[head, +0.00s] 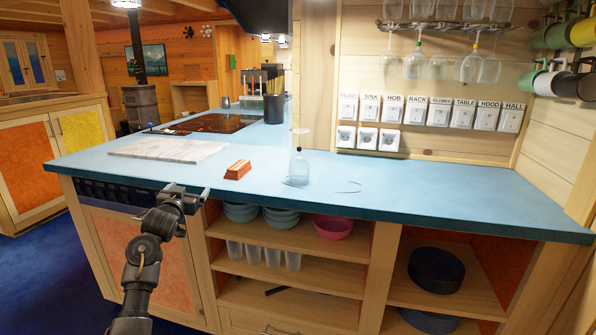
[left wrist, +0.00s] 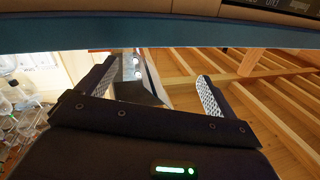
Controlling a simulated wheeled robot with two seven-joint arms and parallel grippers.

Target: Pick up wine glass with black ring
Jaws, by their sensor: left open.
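A clear wine glass (head: 299,168) stands upside down on the blue countertop, bowl down and foot up. A small dark mark shows low on its stem; it is too small to be sure that it is a black ring. My left gripper (head: 188,192) is at the counter's front edge, left of the glass and well apart from it. It is open and empty; its two spread fingers also show in the left wrist view (left wrist: 158,88). My right gripper is not in view.
A brick-like orange block (head: 238,170) lies between gripper and glass. A pale marble board (head: 168,149) lies further left. Several glasses hang from a rack (head: 443,26), some with green or yellow rings. Open shelves with bowls (head: 240,212) are below. The right countertop is clear.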

